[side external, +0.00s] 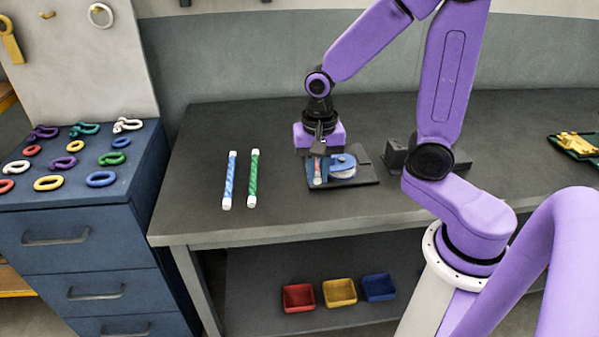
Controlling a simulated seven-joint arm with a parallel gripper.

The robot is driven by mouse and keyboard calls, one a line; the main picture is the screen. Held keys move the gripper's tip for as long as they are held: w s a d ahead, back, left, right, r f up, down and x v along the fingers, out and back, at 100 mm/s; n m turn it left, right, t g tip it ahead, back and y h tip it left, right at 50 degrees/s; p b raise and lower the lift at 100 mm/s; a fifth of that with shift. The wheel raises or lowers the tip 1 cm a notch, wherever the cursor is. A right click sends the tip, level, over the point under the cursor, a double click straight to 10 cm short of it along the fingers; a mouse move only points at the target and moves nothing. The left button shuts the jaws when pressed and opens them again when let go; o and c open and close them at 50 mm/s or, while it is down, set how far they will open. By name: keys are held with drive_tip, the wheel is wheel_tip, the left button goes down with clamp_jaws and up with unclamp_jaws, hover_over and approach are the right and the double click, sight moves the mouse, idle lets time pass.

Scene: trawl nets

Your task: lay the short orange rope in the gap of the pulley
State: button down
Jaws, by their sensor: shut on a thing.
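My gripper (318,156) points down over the pulley, shut on the short orange rope (317,170). Only a small orange-red part of the rope shows, just below the fingers. The pulley (343,166) has a blue body with a pale wheel edge and sits on a dark base plate on the bench. The rope is at the left side of the pulley. I cannot tell whether it lies inside the gap or just in front of it, as the gripper and the blue parts hide much of it.
A blue rope (229,180) and a green rope (253,178), both white-ended, lie on the bench (205,215) left of the pulley. A dark grey block (397,154) stands right of it. Coloured rings and shackles lie on the blue cabinet (60,195). Red, yellow and blue bins sit below.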

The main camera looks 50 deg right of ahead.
drive_tip(key=w+d+r+m, duration=0.2)
drive_tip(key=d+r+m, duration=0.2)
drive_tip(key=d+m, duration=1.05)
drive_tip(key=w+f+m, duration=0.1)
drive_tip(key=w+f, duration=0.2)
drive_tip(key=w, duration=0.1)
drive_tip(key=w+f+m, duration=0.1)
drive_tip(key=w+f, duration=0.2)
drive_tip(key=w, duration=0.1)
drive_tip(key=w+f+m, duration=0.1)
drive_tip(key=w+f, duration=0.2)
drive_tip(key=w, duration=0.2)
drive_tip(key=shift+a+f, duration=0.15)
drive_tip(key=shift+f, duration=0.1)
drive_tip(key=shift+w+f, duration=0.2)
drive_tip(key=shift+f, duration=0.15)
drive_tip(key=shift+w+f, duration=0.15)
drive_tip(key=shift+f, duration=1.5)
drive_tip(key=shift+f, duration=0.1)
